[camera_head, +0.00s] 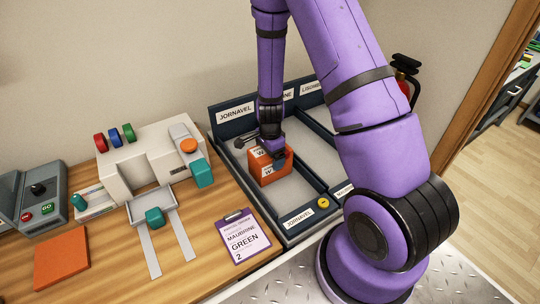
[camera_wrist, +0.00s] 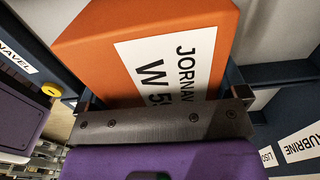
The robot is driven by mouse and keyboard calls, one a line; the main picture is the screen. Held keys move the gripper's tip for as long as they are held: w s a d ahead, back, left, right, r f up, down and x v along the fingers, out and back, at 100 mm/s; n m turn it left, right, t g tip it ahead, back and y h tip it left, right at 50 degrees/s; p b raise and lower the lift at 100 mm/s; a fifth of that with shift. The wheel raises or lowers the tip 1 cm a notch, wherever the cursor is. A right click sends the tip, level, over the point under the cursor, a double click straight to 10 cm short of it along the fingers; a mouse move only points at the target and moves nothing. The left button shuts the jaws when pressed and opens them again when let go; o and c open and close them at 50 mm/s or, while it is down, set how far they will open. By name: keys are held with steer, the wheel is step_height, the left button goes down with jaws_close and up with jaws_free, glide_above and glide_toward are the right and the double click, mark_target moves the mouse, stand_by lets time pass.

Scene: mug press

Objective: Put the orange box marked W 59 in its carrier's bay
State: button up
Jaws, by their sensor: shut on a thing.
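The orange box (camera_head: 270,174) has white labels; in the wrist view (camera_wrist: 90,45) its label reads JORNAVEL and W 5, with the rest cut off by my gripper. My gripper (camera_head: 272,148) is shut on the box from above. The box is at the left bay of the dark blue rack, the bay with JORNAVEL plates at its back (camera_head: 237,112) and front (camera_head: 299,217). It is inside or just over this bay; I cannot tell whether it touches the grey floor (camera_head: 290,197).
The bay to the right (camera_head: 316,153) looks empty where visible; my arm hides part of the rack. A yellow disc (camera_head: 323,203) is on the front rim. Left on the wooden table are a clipboard (camera_head: 243,238) reading MAUBRINE GREEN 2, a white press (camera_head: 150,160) and a control box (camera_head: 35,200).

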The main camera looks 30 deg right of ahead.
steer(key=shift+f, duration=0.15)
steer(key=o, duration=0.8)
step_height(320, 180, up, 13)
steer(key=shift+f, duration=0.2)
steer(key=s+a+r+n+t+y, duration=0.15)
steer(key=s+r+n, duration=0.25)
steer(key=r, duration=0.5)
steer(key=s+a+r+n+t, duration=0.1)
steer(key=s+a+r+n, duration=0.25)
steer(key=r, duration=0.65)
steer(key=s+r+n+t, duration=0.1)
steer(key=s+r+n, duration=0.2)
steer(key=s, duration=0.2)
steer(key=s+r+n+h, duration=0.1)
steer(key=s+r+n, duration=0.3)
steer(key=s, duration=0.1)
steer(key=s+r+n+t, duration=0.1)
steer(key=s+r+n, duration=0.2)
steer(key=s, duration=0.3)
steer(key=shift+a+r+n+t+h, duration=0.25)
steer(key=shift+a+r+t, duration=0.15)
steer(key=shift+r, duration=0.15)
